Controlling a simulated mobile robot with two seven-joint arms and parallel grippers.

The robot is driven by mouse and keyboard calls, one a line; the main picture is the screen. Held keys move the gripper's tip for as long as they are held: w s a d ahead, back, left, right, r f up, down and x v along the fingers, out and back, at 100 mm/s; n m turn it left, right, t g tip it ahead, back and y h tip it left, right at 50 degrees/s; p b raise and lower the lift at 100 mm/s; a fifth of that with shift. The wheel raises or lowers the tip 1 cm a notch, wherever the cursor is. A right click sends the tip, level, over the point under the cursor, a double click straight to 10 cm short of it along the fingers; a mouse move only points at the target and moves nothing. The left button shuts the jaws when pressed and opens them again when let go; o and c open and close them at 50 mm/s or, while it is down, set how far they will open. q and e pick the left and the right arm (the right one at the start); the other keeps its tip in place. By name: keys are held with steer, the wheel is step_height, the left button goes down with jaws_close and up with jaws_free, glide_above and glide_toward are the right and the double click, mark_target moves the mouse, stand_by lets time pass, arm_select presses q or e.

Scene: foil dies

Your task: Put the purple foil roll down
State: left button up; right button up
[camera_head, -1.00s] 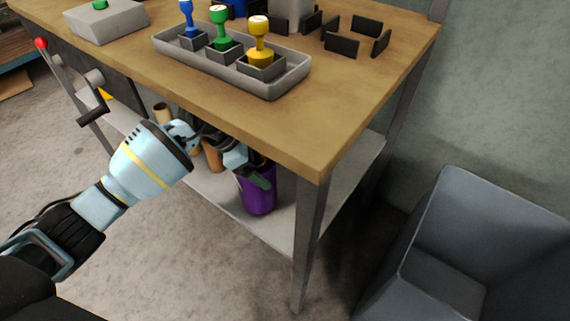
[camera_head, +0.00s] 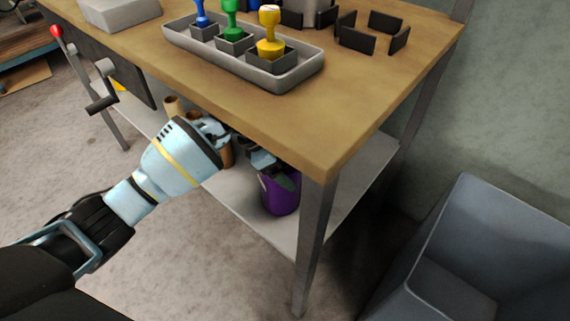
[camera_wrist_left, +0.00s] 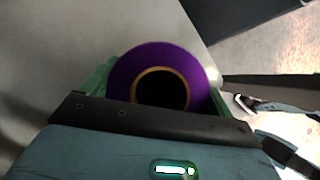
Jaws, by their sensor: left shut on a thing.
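The purple foil roll (camera_head: 281,198) is upright at the lower shelf (camera_head: 240,196) under the workbench, near its front right leg. My left gripper (camera_head: 277,176) reaches in under the bench top and is shut on the upper part of the roll. In the left wrist view the roll (camera_wrist_left: 196,65) shows end-on, with a tan core around a dark hole, between the green fingers of the gripper (camera_wrist_left: 158,88). I cannot tell whether the roll's bottom touches the shelf. My right gripper is not in view.
Brown rolls (camera_head: 172,105) stand further left on the shelf. The bench top (camera_head: 330,130) hangs over my left arm, with a grey tray (camera_head: 290,80) of coloured stamps on it. A table leg (camera_head: 313,245) is right of the roll. A grey bin (camera_head: 470,250) stands at the right.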

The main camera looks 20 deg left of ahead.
arm_select(q)
steer(key=shift+w+r, duration=0.1)
steer(key=o, duration=1.7)
steer(key=shift+c, duration=0.2)
steer(key=shift+o, duration=0.9)
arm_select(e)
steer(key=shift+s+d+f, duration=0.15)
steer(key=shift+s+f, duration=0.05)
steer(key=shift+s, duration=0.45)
arm_select(q)
steer(key=shift+a+r, duration=0.2)
steer(key=shift+r, duration=0.1)
steer(key=p+v, duration=0.1)
steer(key=v, duration=0.2)
steer(key=s+a+p, duration=0.1)
steer(key=s+a, duration=0.4)
steer(key=a, duration=0.5)
steer(key=shift+s+a+f, duration=0.15)
steer(key=shift+a+f, duration=0.05)
steer(key=shift+f, duration=0.15)
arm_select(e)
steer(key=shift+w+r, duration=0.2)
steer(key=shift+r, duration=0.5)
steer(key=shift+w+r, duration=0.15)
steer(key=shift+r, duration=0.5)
